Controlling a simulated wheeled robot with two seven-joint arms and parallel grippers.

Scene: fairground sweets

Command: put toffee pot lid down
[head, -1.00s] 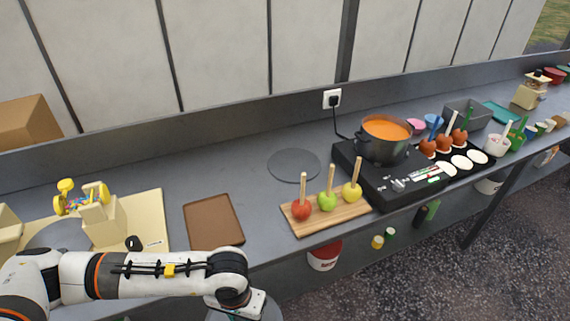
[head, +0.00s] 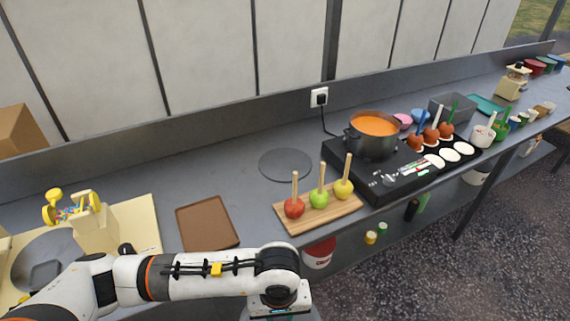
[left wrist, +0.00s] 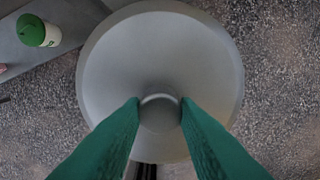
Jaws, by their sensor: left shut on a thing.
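My left gripper (left wrist: 160,112) is shut on the knob of the round grey toffee pot lid (left wrist: 160,50) in the left wrist view. Gravel ground shows below the lid, so it hangs in front of the counter. In the head view the end of my left arm is at the bottom edge, and its fingers are out of frame. The toffee pot (head: 372,145) stands uncovered on the black hob (head: 385,180), full of orange toffee. A flat dark grey disc (head: 286,164) lies on the counter left of the hob. My right gripper is not in view.
A wooden board (head: 315,215) with three apples on sticks lies between the disc and the counter's front edge. A brown tray (head: 207,223) lies left of it. A cable runs from the wall socket (head: 319,97) behind the hob. A green-capped container (left wrist: 38,31) shows beside the lid.

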